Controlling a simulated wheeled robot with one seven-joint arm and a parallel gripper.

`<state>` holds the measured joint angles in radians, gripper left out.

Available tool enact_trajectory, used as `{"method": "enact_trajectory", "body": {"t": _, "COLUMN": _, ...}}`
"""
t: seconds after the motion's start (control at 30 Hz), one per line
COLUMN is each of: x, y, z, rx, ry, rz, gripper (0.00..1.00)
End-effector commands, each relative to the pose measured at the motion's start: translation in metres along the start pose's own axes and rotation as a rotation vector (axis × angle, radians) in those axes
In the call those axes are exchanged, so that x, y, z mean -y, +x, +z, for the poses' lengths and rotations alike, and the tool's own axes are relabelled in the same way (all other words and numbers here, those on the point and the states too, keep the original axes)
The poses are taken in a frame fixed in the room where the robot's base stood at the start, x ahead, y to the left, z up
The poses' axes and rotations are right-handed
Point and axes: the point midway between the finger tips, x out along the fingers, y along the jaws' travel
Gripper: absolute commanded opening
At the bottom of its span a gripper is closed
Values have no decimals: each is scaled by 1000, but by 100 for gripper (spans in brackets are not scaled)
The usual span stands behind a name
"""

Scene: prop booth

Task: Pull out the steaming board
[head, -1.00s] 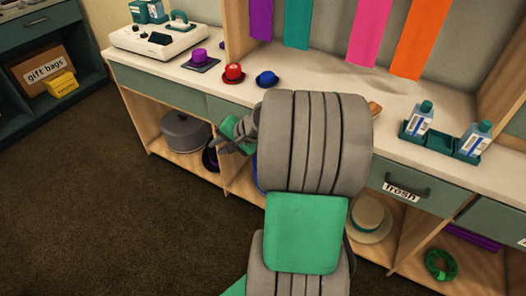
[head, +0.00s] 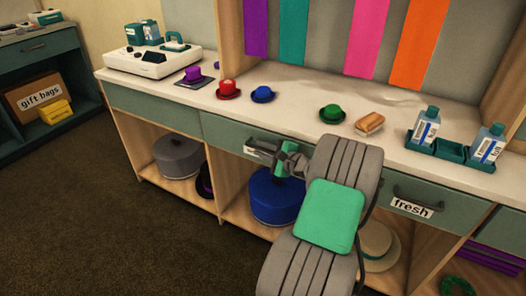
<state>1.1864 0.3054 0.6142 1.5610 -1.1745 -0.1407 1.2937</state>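I cannot tell which part is the steaming board; no pulled-out board shows. A green-grey front (head: 225,130) in the middle of the counter unit has a white label (head: 259,151), partly covered by my gripper (head: 277,152). My gripper is at this front, near where a handle could be. The fingers are small and partly hidden, so I cannot tell if they touch anything or are open. A plain green-grey front (head: 152,104) is to the left, with no handle visible.
The white counter (head: 300,90) holds purple, red (head: 228,89), blue (head: 263,94) and green (head: 332,113) small hats, a wooden brush (head: 369,123) and a bottle tray (head: 450,150). Below are a grey hat box (head: 180,155), a blue hat box (head: 275,197) and a straw hat (head: 378,245). Floor at left is clear.

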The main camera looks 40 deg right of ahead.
Motion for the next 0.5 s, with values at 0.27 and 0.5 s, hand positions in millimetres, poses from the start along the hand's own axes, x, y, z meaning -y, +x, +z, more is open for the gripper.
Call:
{"method": "enact_trajectory", "body": {"t": 0.27, "x": 0, "y": 0, "z": 0, "rx": 0, "ry": -1, "rz": 0, "gripper": 10}}
{"method": "enact_trajectory", "body": {"t": 0.5, "x": 0, "y": -1, "z": 0, "rx": 0, "ry": -1, "rz": 0, "gripper": 0}}
